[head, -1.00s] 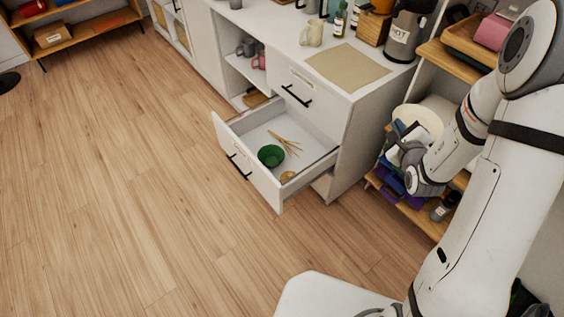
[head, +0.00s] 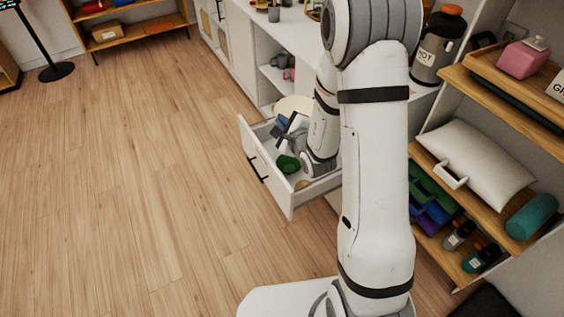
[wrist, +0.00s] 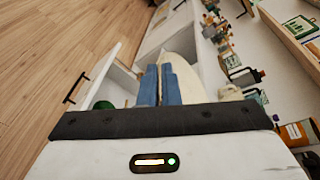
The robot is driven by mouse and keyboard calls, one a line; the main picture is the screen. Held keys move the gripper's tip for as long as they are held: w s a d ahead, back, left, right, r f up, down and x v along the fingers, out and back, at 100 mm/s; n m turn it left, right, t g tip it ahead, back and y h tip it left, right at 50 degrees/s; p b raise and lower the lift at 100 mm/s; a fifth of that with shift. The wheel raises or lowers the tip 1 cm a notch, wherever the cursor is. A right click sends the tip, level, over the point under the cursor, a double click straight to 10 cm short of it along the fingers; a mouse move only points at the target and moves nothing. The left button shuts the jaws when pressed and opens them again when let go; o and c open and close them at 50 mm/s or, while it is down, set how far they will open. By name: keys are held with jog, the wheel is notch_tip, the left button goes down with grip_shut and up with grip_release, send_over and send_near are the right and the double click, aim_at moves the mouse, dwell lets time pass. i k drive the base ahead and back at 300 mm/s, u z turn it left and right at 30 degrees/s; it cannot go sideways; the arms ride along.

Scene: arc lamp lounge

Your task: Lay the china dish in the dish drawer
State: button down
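The china dish, a cream round plate (head: 293,104), is held at my gripper (head: 283,122), above the far end of the open drawer in the head view. In the wrist view, the blue fingers (wrist: 161,82) are close together on the near edge of the dish (wrist: 192,78). The dish drawer (head: 266,168) is pulled out from the white cabinet; its front also shows in the wrist view (wrist: 97,78). A green bowl (head: 288,164) lies inside it, near the front. My arm hides much of the drawer's right side and the thin sticks seen earlier.
The cabinet top above the drawer is partly hidden by my arm. A flask (head: 437,45) stands on it. Shelves on the right hold a pillow (head: 478,165), a teal roll (head: 532,215) and bottles. The wooden floor (head: 140,190) at left is clear.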

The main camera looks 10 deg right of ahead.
aim_at(276, 153)
jog(key=z, duration=0.35)
jog(key=i, duration=0.1)
jog(key=u, duration=0.95)
jog(key=k, duration=0.65)
jog(key=u, duration=0.3)
jog(key=i, duration=1.05)
jog(key=u, duration=0.2)
